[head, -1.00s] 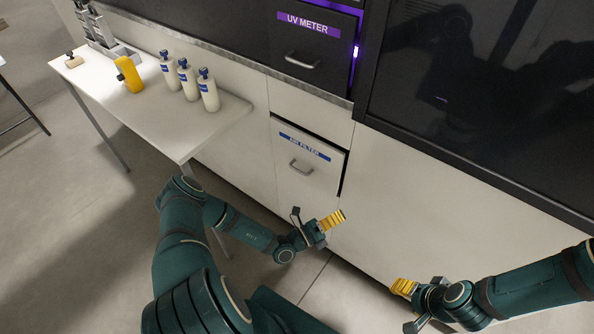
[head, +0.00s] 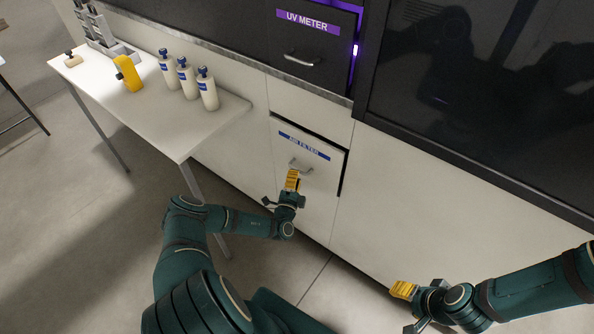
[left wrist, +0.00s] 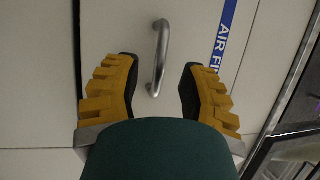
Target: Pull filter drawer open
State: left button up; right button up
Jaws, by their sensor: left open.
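The air filter drawer (head: 311,190) has a white front with a blue "AIR FILTER" label and stands slightly out from the cabinet, with a dark gap along its top and right edge. Its metal handle (head: 300,168) is a curved bar below the label. My left gripper (head: 293,172) is just below the handle in the head view. In the left wrist view the handle (left wrist: 160,58) shows ahead, between the two yellow, black-padded fingers (left wrist: 158,88) of the open left gripper; contact cannot be told. My right gripper (head: 400,289) is low at the right, away from the drawer, its jaw state unclear.
A black "UV METER" drawer (head: 310,50) with its own handle is above. A white side table (head: 150,115) at the left bears several white bottles and a yellow object (head: 129,74). A dark glass-fronted machine (head: 470,100) is at upper right. The floor in front is clear.

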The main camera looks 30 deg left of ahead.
pick_arm(q)
jog(key=shift+x, duration=1.75)
pick_arm(e)
jog(key=shift+f, duration=0.2)
pick_arm(q)
grip_shut()
jog(key=shift+s, duration=0.1)
